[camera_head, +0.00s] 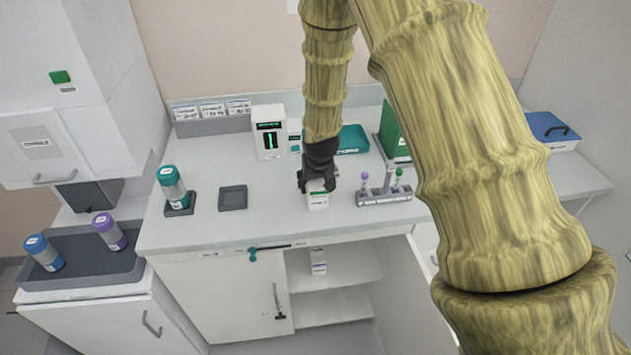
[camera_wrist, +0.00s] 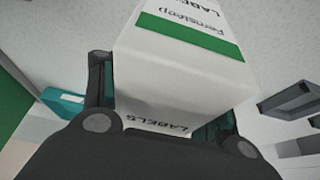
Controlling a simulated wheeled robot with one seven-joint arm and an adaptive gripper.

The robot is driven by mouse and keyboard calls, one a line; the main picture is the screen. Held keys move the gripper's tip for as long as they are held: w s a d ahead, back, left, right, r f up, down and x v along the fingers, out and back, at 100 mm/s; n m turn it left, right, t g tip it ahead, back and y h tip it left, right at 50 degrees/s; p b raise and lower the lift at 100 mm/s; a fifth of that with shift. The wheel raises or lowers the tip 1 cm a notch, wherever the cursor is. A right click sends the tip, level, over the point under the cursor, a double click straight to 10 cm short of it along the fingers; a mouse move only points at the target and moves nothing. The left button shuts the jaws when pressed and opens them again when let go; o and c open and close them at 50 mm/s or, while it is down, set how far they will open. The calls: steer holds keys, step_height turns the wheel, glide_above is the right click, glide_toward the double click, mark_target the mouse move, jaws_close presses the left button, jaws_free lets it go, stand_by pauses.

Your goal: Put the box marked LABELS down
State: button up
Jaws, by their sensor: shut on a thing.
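The box marked LABELS (camera_head: 317,197) is white with a green band, and my gripper (camera_head: 318,183) is shut on it over the front middle of the counter. In the wrist view the LABELS box (camera_wrist: 180,70) sits between the two fingers, with its printed word facing the camera. The head view does not show clearly whether its bottom touches the counter (camera_head: 270,212). My gripper's fingers hide part of its upper sides.
A tube rack (camera_head: 384,196) stands close to the right of the box, and an empty dark square tray (camera_head: 233,198) lies to the left. A teal-capped jar (camera_head: 173,188) stands further left. A teal tray (camera_head: 352,139) and a white device (camera_head: 270,132) are behind. An open cupboard is below.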

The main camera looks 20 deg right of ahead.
steer(key=o, duration=1.2)
